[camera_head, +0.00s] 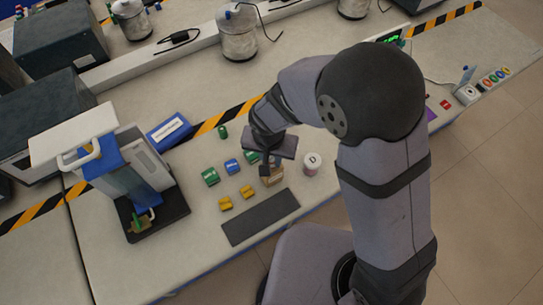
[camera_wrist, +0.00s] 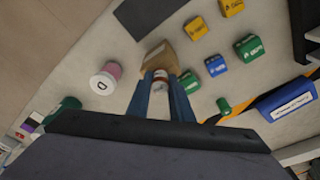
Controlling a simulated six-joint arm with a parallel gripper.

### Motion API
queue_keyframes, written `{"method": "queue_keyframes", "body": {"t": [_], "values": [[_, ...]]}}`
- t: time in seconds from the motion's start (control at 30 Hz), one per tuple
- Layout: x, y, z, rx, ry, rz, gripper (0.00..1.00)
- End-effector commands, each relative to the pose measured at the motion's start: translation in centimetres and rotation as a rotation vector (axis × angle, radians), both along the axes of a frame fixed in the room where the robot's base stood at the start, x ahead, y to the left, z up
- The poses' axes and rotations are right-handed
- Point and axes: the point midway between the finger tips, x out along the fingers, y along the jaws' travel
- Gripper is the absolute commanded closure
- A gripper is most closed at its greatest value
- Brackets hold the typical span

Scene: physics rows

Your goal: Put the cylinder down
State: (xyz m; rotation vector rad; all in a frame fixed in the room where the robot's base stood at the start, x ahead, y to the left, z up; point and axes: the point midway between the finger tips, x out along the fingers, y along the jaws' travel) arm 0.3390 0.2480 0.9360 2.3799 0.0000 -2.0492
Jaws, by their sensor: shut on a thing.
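Green (camera_head: 210,177), blue (camera_head: 232,166) and yellow (camera_head: 225,203) blocks and a green cylinder (camera_head: 222,132) stand left of my gripper. A dark mat (camera_head: 260,217) lies near the front edge. A blue box (camera_head: 168,131) and a machine (camera_head: 130,170) are further left.

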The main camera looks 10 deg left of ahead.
Motion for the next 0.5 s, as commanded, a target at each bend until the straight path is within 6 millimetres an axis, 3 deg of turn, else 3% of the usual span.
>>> {"method": "queue_keyframes", "body": {"t": [0.4,0.43,0.5], "values": [[0.03,0.04,-0.5,0.001,-0.001,0.0,1.0],[0.02,0.02,-0.36,0.001,-0.001,0.0,0.73],[0.02,0.02,-0.32,0.001,-0.001,0.0,0.62]]}}
